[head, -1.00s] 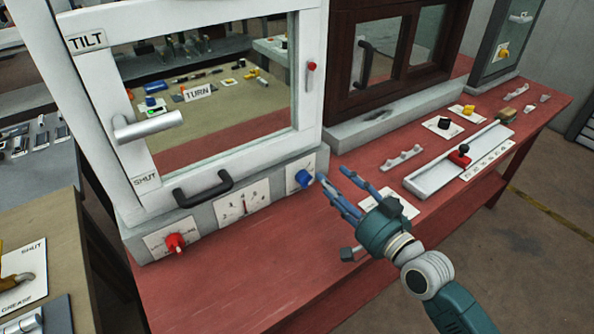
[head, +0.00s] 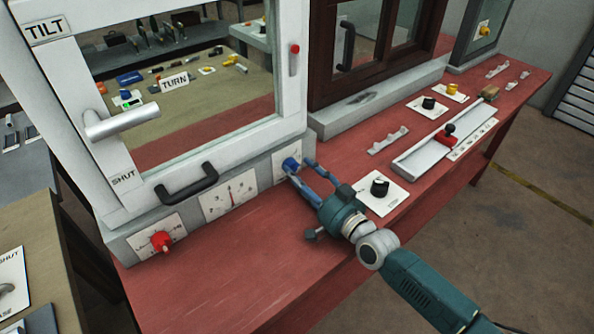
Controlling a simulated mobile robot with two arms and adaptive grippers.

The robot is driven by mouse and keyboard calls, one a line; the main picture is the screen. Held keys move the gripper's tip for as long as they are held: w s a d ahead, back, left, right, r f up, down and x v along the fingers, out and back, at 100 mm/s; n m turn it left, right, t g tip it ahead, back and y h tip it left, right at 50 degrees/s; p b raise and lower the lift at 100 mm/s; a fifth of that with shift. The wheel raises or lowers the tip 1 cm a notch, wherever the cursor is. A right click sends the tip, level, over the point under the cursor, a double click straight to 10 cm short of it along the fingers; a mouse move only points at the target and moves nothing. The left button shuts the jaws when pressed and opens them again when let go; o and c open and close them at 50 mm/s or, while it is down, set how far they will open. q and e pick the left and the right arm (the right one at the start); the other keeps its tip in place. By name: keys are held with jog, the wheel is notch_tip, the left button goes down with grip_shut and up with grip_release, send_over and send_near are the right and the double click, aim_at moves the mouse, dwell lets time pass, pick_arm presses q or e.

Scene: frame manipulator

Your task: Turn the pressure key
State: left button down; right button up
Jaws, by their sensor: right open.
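A blue knob (head: 290,165) sits on a white plate at the right end of the grey base under the white window frame. It appears to be the pressure key, though its plate's lettering is too small to read. My right gripper (head: 301,171) is open, its blue fingers pointing at the knob. The fingertips are at or very near the knob, one below it and one to its right; I cannot tell whether they touch it. A dial gauge (head: 229,195) with a needle near upright is left of the knob. My left gripper is not in view.
A red knob (head: 161,240) and a black handle (head: 187,184) are to the left. A black knob on a white plate (head: 383,204) lies close beside my right gripper. A slider rail (head: 425,152) stands further right. The red bench front (head: 240,290) is clear.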

jog(key=shift+x, duration=0.85)
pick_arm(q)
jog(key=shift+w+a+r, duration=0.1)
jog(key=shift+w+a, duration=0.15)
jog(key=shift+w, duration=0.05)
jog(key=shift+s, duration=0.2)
pick_arm(e)
jog(key=shift+c, duration=0.5)
jog(key=c, duration=1.1)
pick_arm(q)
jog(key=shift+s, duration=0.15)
pick_arm(e)
jog(key=shift+o, duration=0.2)
